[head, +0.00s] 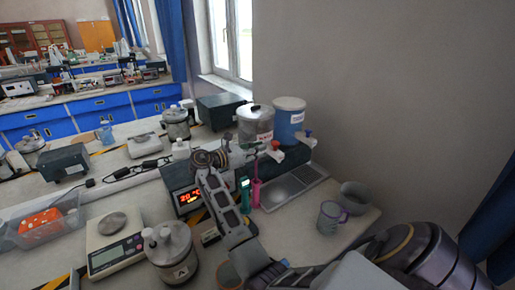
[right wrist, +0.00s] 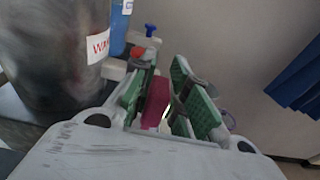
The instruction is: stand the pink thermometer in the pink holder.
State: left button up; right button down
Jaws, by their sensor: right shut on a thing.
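My right gripper (head: 254,154) is in front of the grey labelled jar, above the bench. In the right wrist view its green-padded fingers (right wrist: 160,100) are closed on a pink body, which I take for the pink thermometer (right wrist: 154,100). In the head view the thermometer is too small or hidden to make out at the fingers. A narrow pink upright piece, seemingly the pink holder (head: 256,193), stands on the bench below the gripper, beside a teal upright piece (head: 245,194). I cannot tell whether thermometer and holder touch. My left gripper is not in view.
A flat metal tray (head: 290,188), a mug (head: 330,217) and a grey bowl (head: 354,197) lie to the right. A red-lit display box (head: 186,198) stands left.

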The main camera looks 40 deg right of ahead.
jog(key=shift+f+b, duration=0.35)
jog(key=shift+f, duration=2.55)
jog(key=c, duration=1.3)
grip_release()
jog(key=shift+w+a+r, duration=0.2)
jog(key=shift+w+a, duration=0.05)
jog(key=shift+a, duration=1.75)
jog(key=shift+w+a+r, duration=0.2)
jog(key=shift+a+r, duration=0.05)
jog(key=shift+a, duration=1.7)
jog(key=shift+w+a+r, duration=0.2)
jog(key=shift+w+a, duration=0.05)
jog(key=shift+a, duration=1.75)
jog(key=shift+s, duration=0.1)
